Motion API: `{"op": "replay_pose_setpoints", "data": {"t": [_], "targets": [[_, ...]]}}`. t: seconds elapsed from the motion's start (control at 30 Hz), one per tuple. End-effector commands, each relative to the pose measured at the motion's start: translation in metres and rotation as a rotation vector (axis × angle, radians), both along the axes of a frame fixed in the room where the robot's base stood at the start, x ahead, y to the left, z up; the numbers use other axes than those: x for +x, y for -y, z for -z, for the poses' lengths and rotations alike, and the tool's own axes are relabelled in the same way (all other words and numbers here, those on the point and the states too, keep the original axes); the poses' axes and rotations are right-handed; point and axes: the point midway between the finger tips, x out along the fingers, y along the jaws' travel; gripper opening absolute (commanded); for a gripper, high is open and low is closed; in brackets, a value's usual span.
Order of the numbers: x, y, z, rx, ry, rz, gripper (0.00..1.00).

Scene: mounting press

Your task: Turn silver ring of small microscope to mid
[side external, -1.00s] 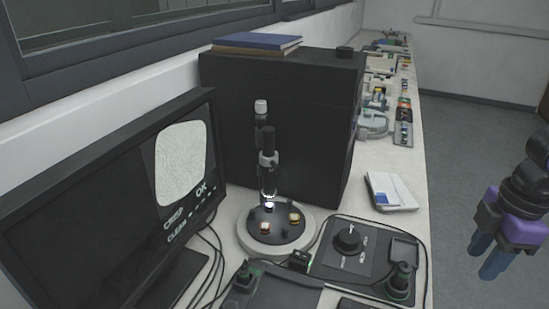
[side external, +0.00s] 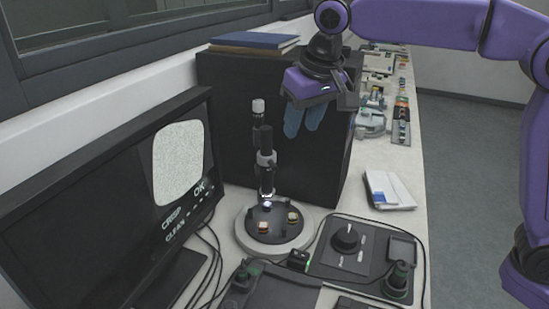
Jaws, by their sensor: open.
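The small microscope (side external: 265,180) stands upright on a round base (side external: 274,228), with a black tube and a pale cap on top. A silver ring (side external: 266,157) sits around the tube about halfway up. Its turn position is too small to read. My gripper (side external: 302,132) has blue fingers pointing down. It is above and to the right of the ring, apart from it, in front of the black cabinet. It is open and holds nothing.
A monitor (side external: 120,200) stands at left. A black cabinet (side external: 225,120) with a blue book (side external: 254,40) on top rises behind the microscope. A knob panel (side external: 345,255), a joystick (side external: 398,277) and cables lie in front. White packets (side external: 388,190) lie at right.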

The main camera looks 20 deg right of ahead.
Motion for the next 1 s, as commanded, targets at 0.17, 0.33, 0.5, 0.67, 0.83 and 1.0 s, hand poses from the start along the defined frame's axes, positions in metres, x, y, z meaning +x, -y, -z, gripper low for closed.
{"op": "replay_pose_setpoints", "data": {"t": [0.17, 0.33, 0.5, 0.67, 0.83, 1.0], "targets": [[0.030, -0.009, -0.014, 0.024, 0.038, 0.120, 0.41], [0.040, -0.011, -0.019, 0.034, 0.053, 0.170, 0.41], [0.045, -0.010, -0.010, 0.034, 0.054, 0.176, 0.41], [0.055, -0.009, 0.014, 0.032, 0.051, 0.177, 0.41], [0.067, -0.010, 0.044, 0.032, 0.053, 0.175, 0.41], [0.079, -0.009, 0.074, 0.031, 0.052, 0.175, 0.41]]}}
